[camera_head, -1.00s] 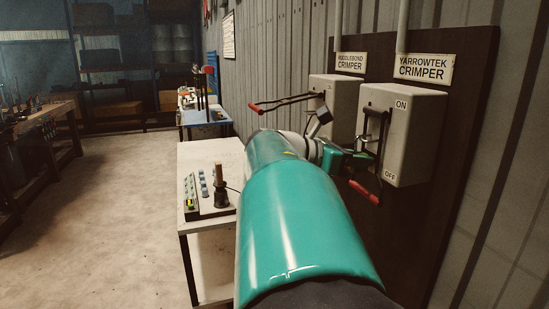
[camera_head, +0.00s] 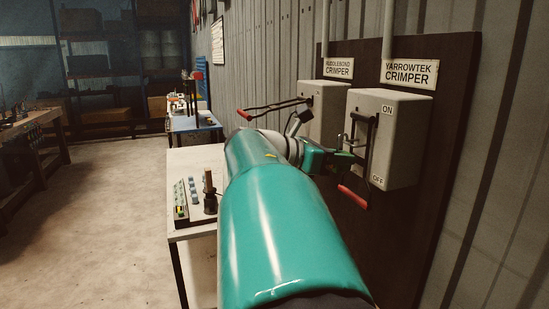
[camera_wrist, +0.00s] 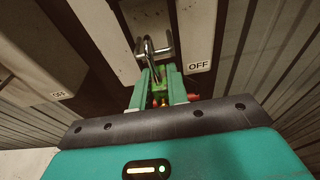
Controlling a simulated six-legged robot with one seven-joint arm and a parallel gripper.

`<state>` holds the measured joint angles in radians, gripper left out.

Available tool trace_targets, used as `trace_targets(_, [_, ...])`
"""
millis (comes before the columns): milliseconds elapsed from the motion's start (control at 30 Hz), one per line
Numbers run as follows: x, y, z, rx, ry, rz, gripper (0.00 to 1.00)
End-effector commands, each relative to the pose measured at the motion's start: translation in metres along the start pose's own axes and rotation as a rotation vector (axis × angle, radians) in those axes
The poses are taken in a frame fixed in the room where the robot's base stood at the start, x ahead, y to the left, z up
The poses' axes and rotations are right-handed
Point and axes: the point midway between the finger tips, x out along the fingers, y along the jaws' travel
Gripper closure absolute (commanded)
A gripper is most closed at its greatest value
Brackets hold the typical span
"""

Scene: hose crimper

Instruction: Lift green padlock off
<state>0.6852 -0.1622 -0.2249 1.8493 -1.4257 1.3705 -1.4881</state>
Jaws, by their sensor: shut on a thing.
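The green padlock (camera_wrist: 160,87) is between my gripper's fingers in the wrist view, its body mostly hidden by them. Its silver shackle (camera_wrist: 149,50) points up beside a metal bracket (camera_wrist: 166,38) on the switch box. I cannot tell whether the shackle is still threaded through it. My gripper (camera_head: 343,158) is shut on the padlock, in front of the Yarrowtek crimper box (camera_head: 405,130) in the head view. That box's lever has a red handle (camera_head: 352,197) hanging low, near OFF.
The Huddlebond crimper box (camera_head: 330,105) stands to the left, its red-handled lever (camera_head: 244,115) reaching out towards the room. A white table (camera_head: 190,160) with a button panel (camera_head: 181,205) is below left. The wall board (camera_head: 445,130) backs both boxes.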

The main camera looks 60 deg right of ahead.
Motion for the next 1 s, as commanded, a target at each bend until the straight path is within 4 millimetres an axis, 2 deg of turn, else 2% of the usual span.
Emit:
trace_targets(400, [-0.104, 0.001, -0.021, 0.000, -0.002, 0.006, 1.00])
trace_targets(600, [-0.144, 0.000, -0.029, 0.001, -0.001, 0.003, 1.00])
trace_targets(767, [-0.158, 0.000, -0.031, 0.002, -0.001, 0.001, 1.00])
trace_targets(1000, [-0.162, 0.000, -0.027, 0.001, -0.001, 0.001, 1.00])
